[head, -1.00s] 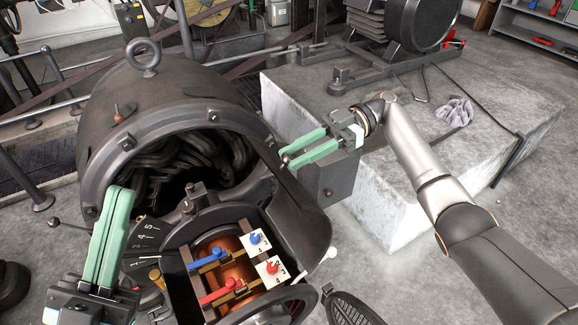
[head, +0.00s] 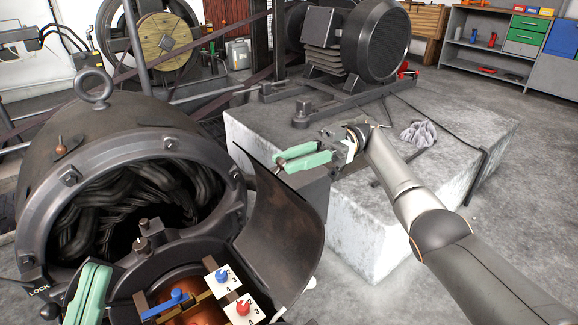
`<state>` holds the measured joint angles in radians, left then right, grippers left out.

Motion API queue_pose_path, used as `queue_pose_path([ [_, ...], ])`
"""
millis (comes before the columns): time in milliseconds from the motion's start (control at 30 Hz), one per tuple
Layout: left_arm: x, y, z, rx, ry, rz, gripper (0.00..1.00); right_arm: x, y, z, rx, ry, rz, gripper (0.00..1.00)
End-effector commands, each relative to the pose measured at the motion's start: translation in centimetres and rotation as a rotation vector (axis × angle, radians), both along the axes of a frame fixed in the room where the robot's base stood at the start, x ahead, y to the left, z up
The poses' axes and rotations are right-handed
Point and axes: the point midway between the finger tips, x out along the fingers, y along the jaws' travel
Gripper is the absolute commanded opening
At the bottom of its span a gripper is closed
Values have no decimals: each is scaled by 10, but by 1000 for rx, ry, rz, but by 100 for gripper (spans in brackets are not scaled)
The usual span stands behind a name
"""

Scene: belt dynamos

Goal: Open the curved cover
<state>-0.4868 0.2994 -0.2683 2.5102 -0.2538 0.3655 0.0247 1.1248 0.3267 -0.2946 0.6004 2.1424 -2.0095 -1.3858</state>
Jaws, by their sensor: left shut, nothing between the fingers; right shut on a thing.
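The curved cover (head: 278,238) is a dark, bent metal plate on the right side of the dynamo (head: 120,150). It stands swung out from the round housing, and the coils inside show through the opening. My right gripper (head: 281,164) is at the cover's upper edge, its green fingers shut on a small knob there; the fingers mostly hide the knob. My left gripper (head: 96,268) is shut and empty, low at the left in front of the dynamo, apart from the cover.
Below the opening are a blue-handled switch (head: 178,296) and white dial plates with a blue knob (head: 222,276) and a red knob (head: 243,306). A concrete block (head: 370,220) carrying a motor (head: 375,40) stands behind the cover. A grey cloth (head: 419,133) lies on it.

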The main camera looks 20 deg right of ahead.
Motion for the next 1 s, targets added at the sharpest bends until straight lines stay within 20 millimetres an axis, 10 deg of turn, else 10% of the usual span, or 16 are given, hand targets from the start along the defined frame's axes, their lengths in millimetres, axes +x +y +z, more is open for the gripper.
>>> queue_pose_path([
  [300,0,0,-1,-2,2,1,0,-1,0,-2,-4,3,3,0],
  [333,0,0,-1,-1,3,2,0,-1,0,-2,-5,3,3,33],
  [600,0,1,-1,2,3,3,0,0,0,-1,-3,2,1,61],
  [1000,0,1,-1,6,2,2,0,0,0,1,-1,1,1,61],
])
